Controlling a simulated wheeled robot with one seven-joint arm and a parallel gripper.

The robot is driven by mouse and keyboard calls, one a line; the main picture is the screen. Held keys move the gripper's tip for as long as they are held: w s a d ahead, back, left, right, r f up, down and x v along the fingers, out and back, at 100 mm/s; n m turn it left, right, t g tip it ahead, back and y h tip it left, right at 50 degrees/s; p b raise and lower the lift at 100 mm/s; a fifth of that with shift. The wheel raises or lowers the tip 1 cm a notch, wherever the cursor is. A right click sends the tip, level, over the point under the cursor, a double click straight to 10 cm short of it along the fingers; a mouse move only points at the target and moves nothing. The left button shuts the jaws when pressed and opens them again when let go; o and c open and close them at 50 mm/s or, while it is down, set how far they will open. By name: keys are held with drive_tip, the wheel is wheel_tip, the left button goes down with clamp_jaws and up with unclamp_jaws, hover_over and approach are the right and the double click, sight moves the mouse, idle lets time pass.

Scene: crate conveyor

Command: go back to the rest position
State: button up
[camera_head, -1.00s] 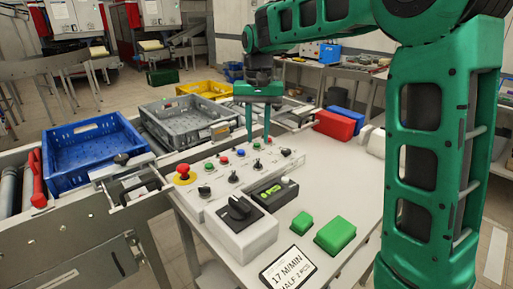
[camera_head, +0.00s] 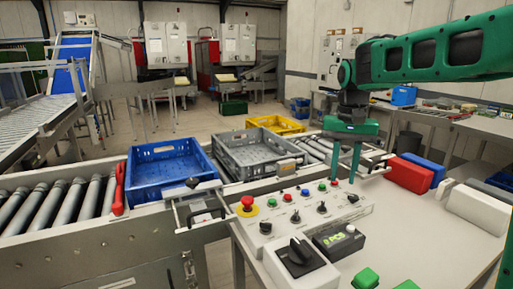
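My gripper (camera_head: 346,178) is green and hangs with its fingers down over the far right end of the control panel (camera_head: 280,234). The fingers are apart and nothing shows between them. I cannot tell whether the fingertips touch anything behind the panel's knobs. My green arm reaches in from the upper right. The panel carries a red emergency knob (camera_head: 247,202) on a yellow base, several coloured buttons and black switches.
A blue crate (camera_head: 168,195) and a grey crate (camera_head: 228,163) sit on the roller conveyor, with a yellow crate (camera_head: 275,124) behind. Red (camera_head: 409,174) and blue (camera_head: 432,170) boxes and a white object (camera_head: 480,207) stand on the table's right. Green blocks (camera_head: 366,279) lie in front.

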drive_tip(key=s+d+f, duration=0.4)
drive_tip(key=s, duration=0.6)
drive_tip(key=s+d+f+m, duration=0.1)
drive_tip(key=s+d+f, duration=0.3)
drive_tip(key=s, duration=0.7)
drive_tip(key=s+d+f, duration=0.4)
drive_tip(key=s+d, duration=0.1)
drive_tip(key=s, duration=0.6)
drive_tip(key=shift+s+d+m, duration=0.15)
drive_tip(key=shift+d+m, duration=0.15)
drive_tip(key=shift+d, duration=0.1)
drive_tip(key=shift+w+f, duration=0.25)
drive_tip(key=shift+w, duration=0.35)
